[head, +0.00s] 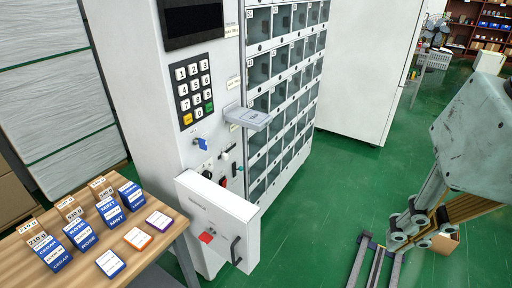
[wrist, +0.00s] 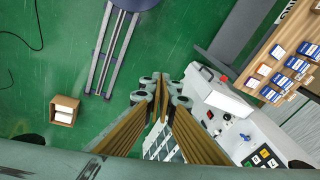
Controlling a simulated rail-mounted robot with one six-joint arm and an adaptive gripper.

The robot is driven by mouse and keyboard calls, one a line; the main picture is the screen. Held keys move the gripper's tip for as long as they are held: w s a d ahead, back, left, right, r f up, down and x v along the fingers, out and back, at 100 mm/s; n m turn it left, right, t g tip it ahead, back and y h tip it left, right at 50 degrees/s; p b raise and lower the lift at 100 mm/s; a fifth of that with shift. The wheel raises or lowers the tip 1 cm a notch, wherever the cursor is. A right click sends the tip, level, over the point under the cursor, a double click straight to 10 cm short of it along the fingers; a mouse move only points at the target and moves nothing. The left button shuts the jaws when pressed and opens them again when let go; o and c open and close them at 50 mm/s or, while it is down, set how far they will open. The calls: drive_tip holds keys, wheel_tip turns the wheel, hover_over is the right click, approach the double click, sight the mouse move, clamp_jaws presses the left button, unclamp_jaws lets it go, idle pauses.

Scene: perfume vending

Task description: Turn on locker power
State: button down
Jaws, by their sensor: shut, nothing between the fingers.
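The white locker cabinet (head: 195,110) stands left of centre in the head view. Its front has a keypad (head: 194,88), a blue key-like knob (head: 201,144) and small black and red switches (head: 223,182). Below them a white panel with a black handle (head: 236,250) and a red piece (head: 206,236) juts out. The panel partly hides what lies behind it, and I cannot read which switch is the power. My gripper (head: 420,228) is shut and empty, right of the cabinet and well apart from it. Its fingers also show in the wrist view (wrist: 160,90).
A wooden table (head: 165,250) with several perfume boxes (head: 80,235) stands at the lower left. A shelf-like tray (head: 248,117) sticks out from the cabinet. A cardboard box (head: 445,242) and a grey stand (head: 372,262) are on the green floor. Open floor lies between cabinet and gripper.

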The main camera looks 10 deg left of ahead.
drive_tip(key=w+a+f+m+g+y+p, duration=0.1)
drive_tip(key=w+a+f+m+y, duration=0.25)
drive_tip(key=w+a, duration=0.55)
drive_tip(key=w+a+f+m+g+y+p, duration=0.1)
drive_tip(key=w+a+f+m+y, duration=0.25)
drive_tip(key=w+a, duration=0.55)
drive_tip(key=w+a+f+m+g+y+p, duration=0.1)
drive_tip(key=w+a+f+m+g+y, duration=0.2)
drive_tip(key=w+a, duration=0.6)
drive_tip(key=w+a+f+m+t+y+p, duration=0.1)
drive_tip(key=w+a+f+m+t, duration=0.15)
drive_tip(key=w+f, duration=0.35)
drive_tip(key=w+a+f+m+t+y, duration=0.1)
drive_tip(key=w+f+m+t, duration=0.15)
drive_tip(key=w+f, duration=0.35)
drive_tip(key=w+f+m+t, duration=0.1)
drive_tip(key=w+f+m, duration=0.2)
drive_tip(key=f, duration=0.6)
drive_tip(key=w+f+m+t+h+p, duration=0.1)
drive_tip(key=w+f+m, duration=0.2)
drive_tip(key=f, duration=0.7)
drive_tip(key=shift+w+d+f+t, duration=0.2)
drive_tip(key=shift+w+f+t, duration=0.1)
drive_tip(key=shift+w, duration=0.3)
drive_tip(key=shift+a, duration=0.1)
